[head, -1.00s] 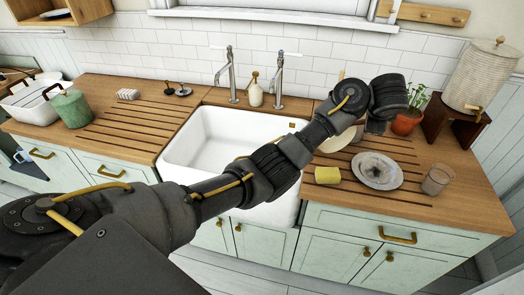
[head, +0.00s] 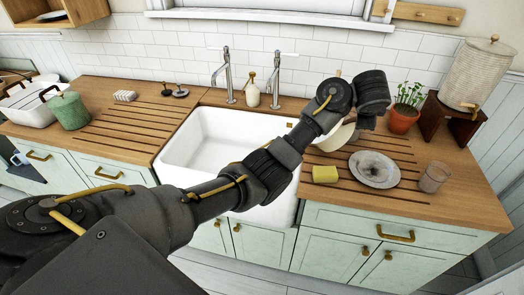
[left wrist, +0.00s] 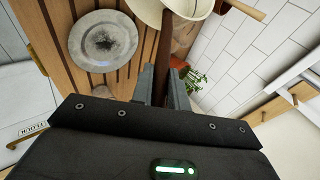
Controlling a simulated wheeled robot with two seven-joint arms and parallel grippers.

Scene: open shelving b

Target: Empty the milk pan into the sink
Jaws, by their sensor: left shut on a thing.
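The milk pan is cream, with a dark brown handle. In the head view the pan (head: 336,139) is partly hidden behind my left arm, over the right drainboard beside the sink. In the left wrist view the cream pan (left wrist: 148,10) shows at the top edge, its inside mostly cut off. My left gripper (left wrist: 164,82) is shut on the brown handle (left wrist: 163,48); in the head view this gripper (head: 366,121) hangs below the wrist. The white sink (head: 205,140) is left of the pan, and my arm crosses its front right part. My right gripper is not in view.
A stained grey plate (head: 374,169), a yellow sponge (head: 325,174) and a glass (head: 433,177) sit on the right counter. A potted plant (head: 403,119) and a ribbed dispenser (head: 474,75) stand behind. Two taps (head: 227,75) and a soap bottle (head: 252,94) stand behind the sink.

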